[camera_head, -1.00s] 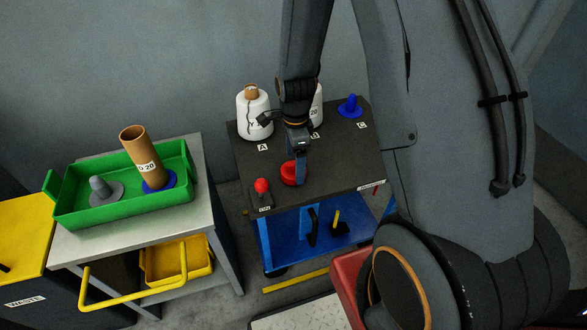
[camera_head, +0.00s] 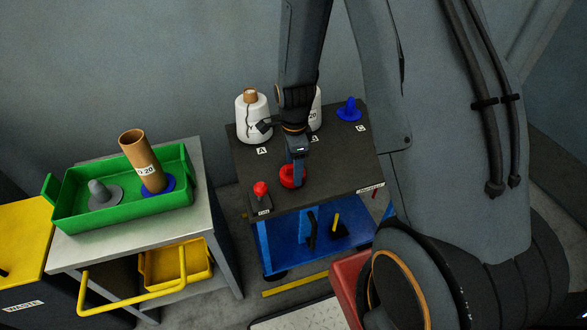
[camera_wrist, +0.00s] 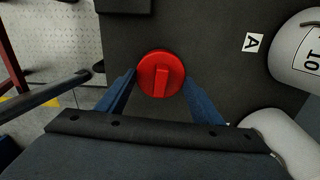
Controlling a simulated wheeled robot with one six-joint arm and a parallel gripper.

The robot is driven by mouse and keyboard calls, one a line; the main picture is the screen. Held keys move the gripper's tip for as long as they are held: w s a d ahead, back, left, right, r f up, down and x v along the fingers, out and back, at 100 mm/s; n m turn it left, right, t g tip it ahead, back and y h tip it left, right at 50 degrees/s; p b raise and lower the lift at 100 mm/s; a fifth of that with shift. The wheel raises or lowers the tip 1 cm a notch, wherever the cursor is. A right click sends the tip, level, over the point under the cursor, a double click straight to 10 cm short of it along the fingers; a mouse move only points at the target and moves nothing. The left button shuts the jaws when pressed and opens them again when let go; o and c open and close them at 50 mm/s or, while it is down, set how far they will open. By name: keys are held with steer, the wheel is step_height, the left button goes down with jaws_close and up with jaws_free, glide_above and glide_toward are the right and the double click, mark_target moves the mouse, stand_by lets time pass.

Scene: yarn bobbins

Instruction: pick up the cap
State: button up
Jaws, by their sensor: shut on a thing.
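The cap is a round red disc (camera_head: 289,179) with a raised bar across its top. In the head view it is at the dark table's middle front, partly hidden by my fingers. In the wrist view the cap (camera_wrist: 146,78) lies between my two blue fingertips, one on each side. My gripper (camera_head: 298,172) points down at it and is shut on the cap; it also shows in the wrist view (camera_wrist: 160,82). The cap appears to be at the tabletop; I cannot tell any gap beneath it.
The dark table (camera_head: 345,170) also carries a white bobbin (camera_head: 249,122) by label A, another bobbin partly behind my arm, a blue peg (camera_head: 349,110) by label C and a red button (camera_head: 261,188). A green tray (camera_head: 120,214) with a cardboard tube (camera_head: 139,155) stands left.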

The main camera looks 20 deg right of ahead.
step_height(320, 180, up, 8)
steer(key=shift+r, duration=0.9)
